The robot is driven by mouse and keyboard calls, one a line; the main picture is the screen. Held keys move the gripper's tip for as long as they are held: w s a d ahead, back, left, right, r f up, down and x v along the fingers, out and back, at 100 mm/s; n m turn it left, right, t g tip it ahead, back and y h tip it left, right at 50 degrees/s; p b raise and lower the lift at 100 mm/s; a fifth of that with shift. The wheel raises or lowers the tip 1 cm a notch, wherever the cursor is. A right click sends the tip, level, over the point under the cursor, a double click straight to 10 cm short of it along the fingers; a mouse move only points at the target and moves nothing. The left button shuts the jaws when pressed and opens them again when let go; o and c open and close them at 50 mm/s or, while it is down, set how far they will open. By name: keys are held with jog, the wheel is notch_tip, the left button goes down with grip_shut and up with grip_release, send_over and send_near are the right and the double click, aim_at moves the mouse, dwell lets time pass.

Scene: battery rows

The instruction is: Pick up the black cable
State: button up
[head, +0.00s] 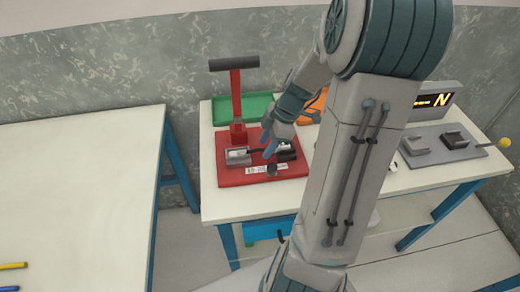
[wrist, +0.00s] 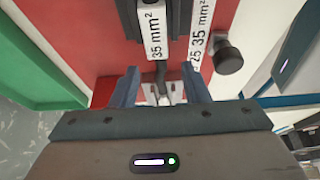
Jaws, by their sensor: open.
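The black cable (head: 255,150) lies across the fixture on the red base of a press-like tool (head: 236,105). In the wrist view a short dark length of the cable (wrist: 161,72) shows below a white "35 mm²" label (wrist: 154,35), with a pale metal piece near its lower end. My gripper (wrist: 160,88) is open, with one finger on each side of this part of the cable; I see a gap at both sides. In the head view my gripper (head: 270,148) is low over the red base. My gripper body hides what lies below in the wrist view.
A black knob (wrist: 228,57) stands right of my fingers. A green tray (head: 243,108) and an orange thing (head: 313,104) are behind the tool. A grey fixture (head: 440,146) and a lit display (head: 432,100) stand at the right. Another white table (head: 80,180) is at the left.

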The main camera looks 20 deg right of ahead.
grip_shut()
dwell(0.3)
